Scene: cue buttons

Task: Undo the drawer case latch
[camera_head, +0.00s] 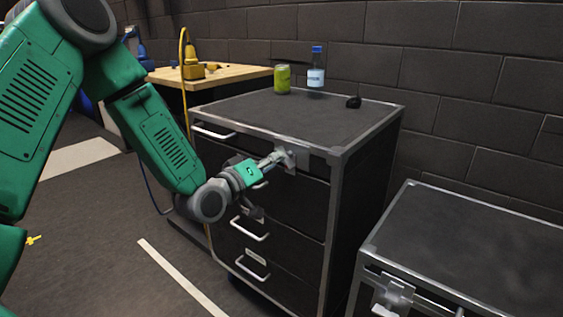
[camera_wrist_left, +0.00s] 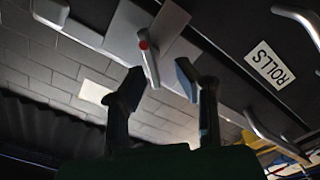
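The drawer case (camera_head: 330,120) is a black cabinet with grey metal edges and white-handled drawers. Its latch (camera_head: 290,153) is a grey plate with a lever at the top front edge. In the left wrist view the latch lever (camera_wrist_left: 149,58) is a pale bar with a red spot. My left gripper (camera_head: 272,161) reaches the latch from the left. In the left wrist view my left gripper (camera_wrist_left: 158,84) has its two fingers apart, with the lever's end near the gap between their tips. I cannot tell whether they touch it. My right gripper is out of view.
A green can (camera_head: 282,79), a blue-capped bottle (camera_head: 316,72) and a small black object (camera_head: 353,102) stand on the case. A second black case (camera_head: 470,245) with a similar latch (camera_head: 395,291) is at the lower right. A wooden bench (camera_head: 240,73) stands behind.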

